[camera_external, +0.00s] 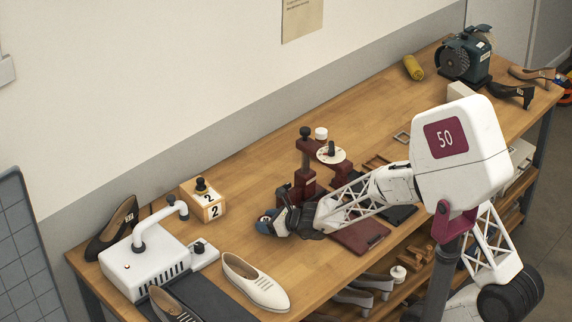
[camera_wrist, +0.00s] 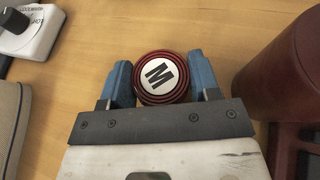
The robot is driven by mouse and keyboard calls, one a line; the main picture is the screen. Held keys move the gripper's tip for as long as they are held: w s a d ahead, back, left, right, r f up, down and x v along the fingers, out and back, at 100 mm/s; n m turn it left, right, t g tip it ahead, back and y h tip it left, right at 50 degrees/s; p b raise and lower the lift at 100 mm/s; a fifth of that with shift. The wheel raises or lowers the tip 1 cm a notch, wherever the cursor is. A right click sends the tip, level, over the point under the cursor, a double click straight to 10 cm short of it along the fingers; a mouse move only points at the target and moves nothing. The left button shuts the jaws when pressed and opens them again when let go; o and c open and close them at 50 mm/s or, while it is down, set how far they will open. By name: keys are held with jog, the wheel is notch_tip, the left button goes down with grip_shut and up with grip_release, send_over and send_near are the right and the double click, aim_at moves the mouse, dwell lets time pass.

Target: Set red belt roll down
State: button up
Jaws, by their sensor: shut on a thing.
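In the external view my gripper (camera_external: 268,222) is low over the wooden bench (camera_external: 245,238), left of the dark red press (camera_external: 305,180). The roll is mostly hidden by the fingers there. I cannot tell whether its underside touches the bench.
A dark red cylinder (camera_wrist: 281,75) is close on the right in the wrist view. A numbered wooden block (camera_external: 204,203), a white machine (camera_external: 150,262) and a cream shoe (camera_external: 254,283) stand to the left. Bare wood lies between the block and my gripper.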

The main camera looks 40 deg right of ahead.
jog(key=shift+f, duration=0.15)
jog(key=o, duration=1)
jog(key=shift+c, duration=0.2)
jog(key=shift+s+d+r, duration=0.2)
jog(key=shift+s+r, duration=0.2)
jog(key=shift+s, duration=0.1)
jog(key=v, duration=1.1)
jog(key=shift+a, duration=0.1)
